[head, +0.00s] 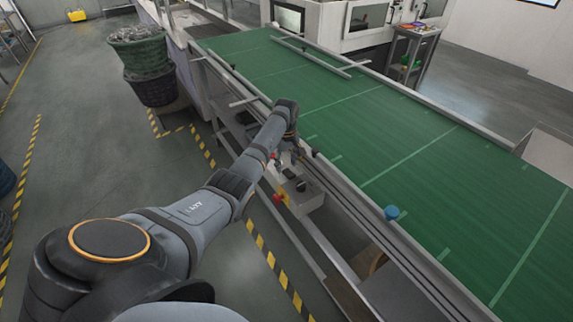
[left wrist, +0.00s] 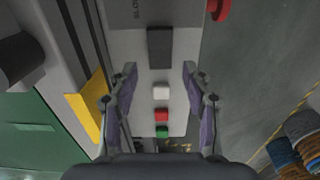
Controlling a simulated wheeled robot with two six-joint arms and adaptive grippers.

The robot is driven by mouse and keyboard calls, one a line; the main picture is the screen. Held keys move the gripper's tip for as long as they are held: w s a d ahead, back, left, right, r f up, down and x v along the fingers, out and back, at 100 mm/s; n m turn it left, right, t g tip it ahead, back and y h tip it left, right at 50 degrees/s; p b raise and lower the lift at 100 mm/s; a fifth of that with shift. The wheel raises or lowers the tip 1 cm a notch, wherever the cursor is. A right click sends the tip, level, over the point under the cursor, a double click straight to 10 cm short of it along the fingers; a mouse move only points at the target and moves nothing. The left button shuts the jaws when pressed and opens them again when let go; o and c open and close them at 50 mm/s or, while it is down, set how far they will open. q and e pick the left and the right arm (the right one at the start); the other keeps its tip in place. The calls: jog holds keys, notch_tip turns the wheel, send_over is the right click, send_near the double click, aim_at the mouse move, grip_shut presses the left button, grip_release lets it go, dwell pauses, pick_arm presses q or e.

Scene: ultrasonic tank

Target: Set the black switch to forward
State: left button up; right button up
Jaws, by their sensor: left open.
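A grey control box (head: 304,202) is mounted on the near side of the conveyor, with a small black part (head: 300,186) on its top. In the left wrist view, its panel (left wrist: 180,45) carries a dark rectangular piece, probably the black switch (left wrist: 160,47). Its setting cannot be read. Below it are a white button (left wrist: 161,91), a red button (left wrist: 162,114) and a green button (left wrist: 162,132). My left gripper (left wrist: 160,74) is open and empty, its fingers on either side of the button column. My right gripper is not in view.
A red knob (head: 278,198) sticks out from the box's side. Dark baskets (head: 150,85) stand at the upper left. The floor at left is mostly clear.

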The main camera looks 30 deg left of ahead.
pick_arm(q)
jog(key=shift+f, duration=0.8)
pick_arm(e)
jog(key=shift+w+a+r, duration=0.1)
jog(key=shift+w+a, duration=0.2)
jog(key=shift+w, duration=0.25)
